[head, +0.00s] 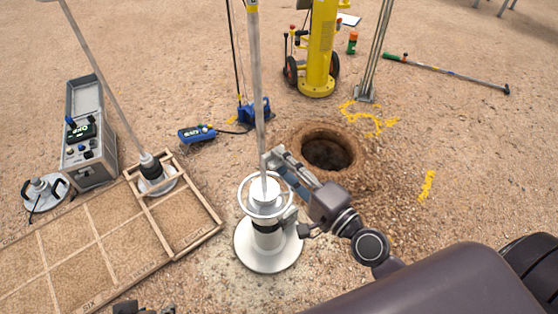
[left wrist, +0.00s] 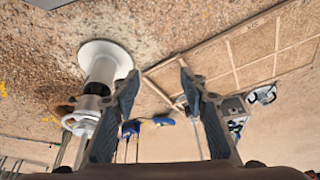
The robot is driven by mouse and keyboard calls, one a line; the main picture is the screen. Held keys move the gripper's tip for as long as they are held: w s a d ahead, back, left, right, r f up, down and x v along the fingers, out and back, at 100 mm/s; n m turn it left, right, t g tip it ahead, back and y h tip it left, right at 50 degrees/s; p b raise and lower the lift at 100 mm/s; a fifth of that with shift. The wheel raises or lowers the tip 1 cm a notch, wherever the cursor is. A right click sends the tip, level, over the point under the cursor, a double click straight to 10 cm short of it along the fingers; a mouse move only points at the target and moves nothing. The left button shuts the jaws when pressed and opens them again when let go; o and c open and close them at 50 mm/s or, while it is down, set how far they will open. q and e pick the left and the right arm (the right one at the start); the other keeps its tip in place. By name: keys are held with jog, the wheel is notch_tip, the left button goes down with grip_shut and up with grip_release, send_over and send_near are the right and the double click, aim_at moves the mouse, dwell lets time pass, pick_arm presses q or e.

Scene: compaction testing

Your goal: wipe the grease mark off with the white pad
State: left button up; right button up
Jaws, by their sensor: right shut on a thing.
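A grey metal pole (head: 257,90) stands on a silver device with a round pale base plate (head: 268,255) and a ring. The device also shows in the left wrist view (left wrist: 100,72). My right gripper (head: 275,190) is at the ring, its jaws around a white piece (head: 265,188) that looks like the white pad. The fingers and ring partly hide this piece. I cannot make out the grease mark. My left gripper (left wrist: 158,75) is open and empty in its wrist view; only a dark bit of it shows at the head view's bottom edge.
A wooden compartment tray (head: 120,225) lies at left, with a second pole's foot (head: 152,172) in it. A grey case (head: 88,135) stands behind. A hole (head: 328,152) is right of the device; a yellow column (head: 320,50) stands behind it. Gravel at right is mostly clear.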

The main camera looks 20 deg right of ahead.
pick_arm(q)
jog(key=shift+w, duration=0.1)
jog(key=w+d+r+t+h+b, duration=0.1)
jog(key=w+d+r+t, duration=0.1)
jog(key=w, duration=0.6)
jog(key=shift+d+r+t, duration=0.3)
jog(key=shift+r+t, duration=0.55)
jog(key=shift+t, duration=0.15)
pick_arm(e)
jog(key=v, duration=0.3)
pick_arm(q)
jog(key=shift+s+f, duration=0.1)
jog(key=shift+s, duration=0.05)
